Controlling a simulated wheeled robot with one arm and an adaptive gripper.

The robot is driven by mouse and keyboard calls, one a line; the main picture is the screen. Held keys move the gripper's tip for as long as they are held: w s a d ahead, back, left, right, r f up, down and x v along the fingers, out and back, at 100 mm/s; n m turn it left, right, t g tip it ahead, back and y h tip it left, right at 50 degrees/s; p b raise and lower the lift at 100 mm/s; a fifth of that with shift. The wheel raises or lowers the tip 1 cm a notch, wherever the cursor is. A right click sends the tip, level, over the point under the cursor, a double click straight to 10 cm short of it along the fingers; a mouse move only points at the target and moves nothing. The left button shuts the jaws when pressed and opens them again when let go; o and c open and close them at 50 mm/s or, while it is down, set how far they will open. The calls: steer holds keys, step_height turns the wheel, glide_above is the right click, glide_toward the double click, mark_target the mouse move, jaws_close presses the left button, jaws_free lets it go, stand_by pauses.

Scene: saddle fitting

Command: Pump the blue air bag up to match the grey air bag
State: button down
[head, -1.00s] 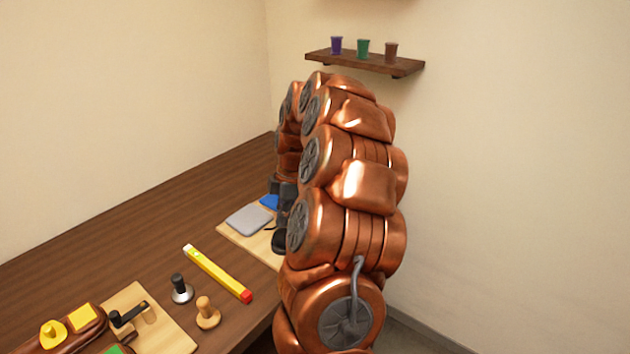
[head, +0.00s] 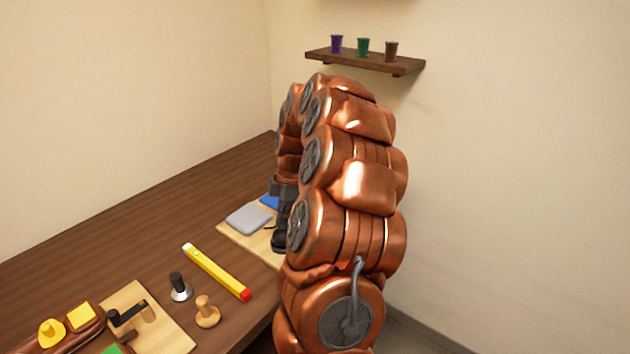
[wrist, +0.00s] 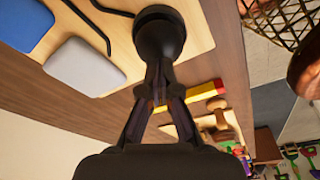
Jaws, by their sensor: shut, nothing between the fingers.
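The grey air bag (head: 248,217) lies on a pale wooden board (head: 232,233), with the blue air bag (head: 269,201) behind it, partly hidden by my arm. In the wrist view the grey bag (wrist: 85,67) looks like a rounded pad, and the blue bag (wrist: 22,22) is cut off by the frame edge. A black bulb (wrist: 158,32) stands on the board, near a dark hose (wrist: 92,22). My gripper (wrist: 160,70) is shut and empty, its fingertips at the bulb; whether they touch or press it I cannot tell. In the head view my arm mostly hides it.
A yellow bar with a red end (head: 217,273), a black-knobbed stamp (head: 180,288) and a wooden knob (head: 207,313) lie left of the board. Another board with a black handle (head: 130,314) is nearer. A shelf with cups (head: 365,62) hangs on the wall.

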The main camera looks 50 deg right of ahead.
steer(key=shift+f+b, duration=0.75)
steer(key=shift+f, duration=0.7)
steer(key=shift+r, duration=1.95)
steer(key=shift+f, duration=0.2)
